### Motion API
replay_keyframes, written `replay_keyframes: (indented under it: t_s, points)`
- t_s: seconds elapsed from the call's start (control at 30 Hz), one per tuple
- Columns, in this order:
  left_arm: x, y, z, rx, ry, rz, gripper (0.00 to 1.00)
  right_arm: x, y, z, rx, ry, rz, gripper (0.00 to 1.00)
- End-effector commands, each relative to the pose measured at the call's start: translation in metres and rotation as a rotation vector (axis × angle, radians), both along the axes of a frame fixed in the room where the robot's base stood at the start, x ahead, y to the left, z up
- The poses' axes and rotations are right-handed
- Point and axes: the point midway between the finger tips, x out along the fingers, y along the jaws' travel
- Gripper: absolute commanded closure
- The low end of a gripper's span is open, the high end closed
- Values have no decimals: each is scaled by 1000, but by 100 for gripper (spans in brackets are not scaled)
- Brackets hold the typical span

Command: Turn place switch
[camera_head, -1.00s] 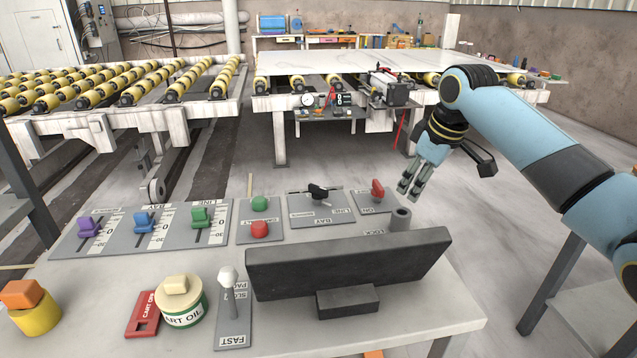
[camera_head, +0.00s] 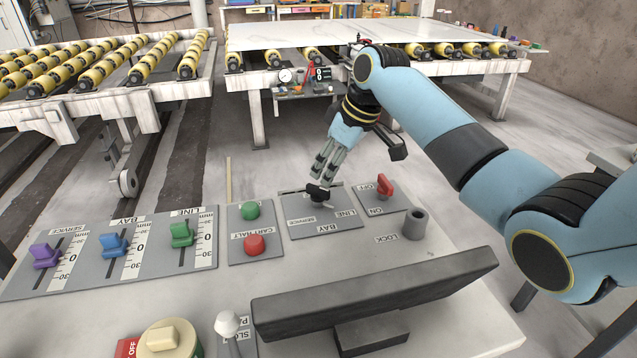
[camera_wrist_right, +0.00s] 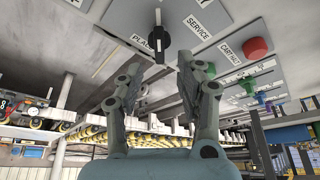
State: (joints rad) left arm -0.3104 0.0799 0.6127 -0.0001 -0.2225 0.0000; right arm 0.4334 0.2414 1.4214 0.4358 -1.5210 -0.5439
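The place switch is a black rotary knob (camera_head: 318,195) on a grey plate (camera_head: 335,226) lettered SERVICE, BAY and LINE in the head view. In the right wrist view the knob (camera_wrist_right: 158,39) stands beside a label starting PLA, with a white mark on its face. My right gripper (camera_head: 321,174) points down at the knob from above and hides its upper part. In the right wrist view my right gripper (camera_wrist_right: 160,74) is open, its fingers apart with the knob just beyond the tips, roughly between them. Contact cannot be made out. My left gripper is out of view.
A red OFF/ON switch (camera_head: 385,185) and a grey LOCK cylinder (camera_head: 415,224) stand right of the plate. Green (camera_head: 250,210) and red (camera_head: 254,244) buttons stand left. Slider levers lie farther left. A dark raised bar (camera_head: 375,295) crosses the console's front.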

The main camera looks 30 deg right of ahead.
Motion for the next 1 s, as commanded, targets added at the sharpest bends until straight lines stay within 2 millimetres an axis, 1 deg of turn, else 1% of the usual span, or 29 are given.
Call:
replay_keyframes:
  t_s: [0.03, 0.07, 0.17, 0.3, 0.4, 0.47, 0.67, 0.7, 0.97, 1.0]
  points:
    - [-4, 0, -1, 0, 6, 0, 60, 3, 4, -10, 3, 3, 1, 63]
    - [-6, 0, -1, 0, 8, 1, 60, 6, 4, -16, 4, 2, 0, 63]
    - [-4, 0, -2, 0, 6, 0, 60, 11, 8, -32, 1, 2, 1, 63]
    - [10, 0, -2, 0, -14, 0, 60, 17, 11, -48, 2, 1, 0, 63]
    - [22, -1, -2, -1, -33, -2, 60, 19, 12, -53, 0, -1, 1, 63]
    - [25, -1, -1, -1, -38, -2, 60, 20, 12, -55, 0, 0, 1, 63]
    - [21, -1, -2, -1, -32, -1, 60, 20, 12, -55, 0, 0, 1, 63]
    - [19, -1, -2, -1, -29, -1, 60, 20, 12, -55, 0, 0, 1, 65]
    - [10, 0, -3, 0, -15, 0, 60, 20, 12, -55, 0, 0, 0, 99]
    - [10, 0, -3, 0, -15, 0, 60, 20, 12, -55, 0, 0, 0, 100]
